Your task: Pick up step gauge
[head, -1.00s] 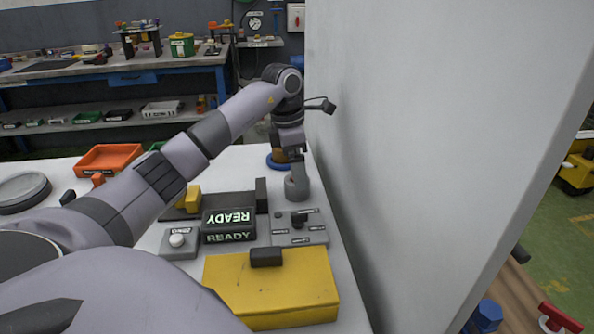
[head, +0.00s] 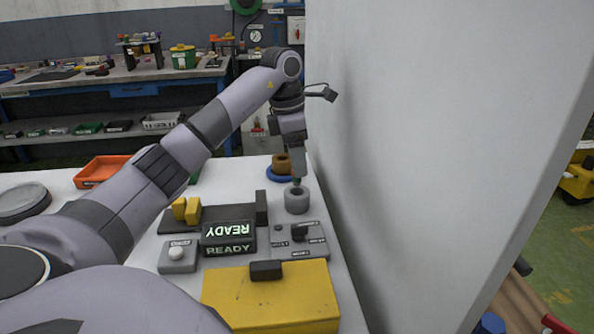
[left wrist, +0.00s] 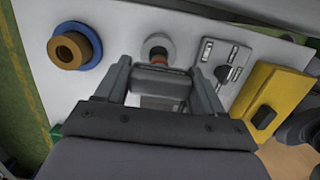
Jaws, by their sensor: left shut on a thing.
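My left gripper (head: 298,168) is above a grey round cup (head: 297,204) near the table's right edge. In the left wrist view the gripper (left wrist: 159,70) is shut on a grey block, which I take to be the top of the step gauge (left wrist: 157,84). A reddish part shows just beyond the block, towards the cup (left wrist: 152,42). In the head view the gauge is mostly hidden by the fingers, with a small dark greenish tip under them. I cannot tell whether its lower end is clear of the cup. My right gripper is not in view.
A brown ring on a blue base (head: 281,173) stands behind the cup. In front are a grey switch panel (head: 312,248), a READY display (head: 228,240) and a yellow box (head: 270,300). A tall pale wall (head: 430,150) stands close on the right.

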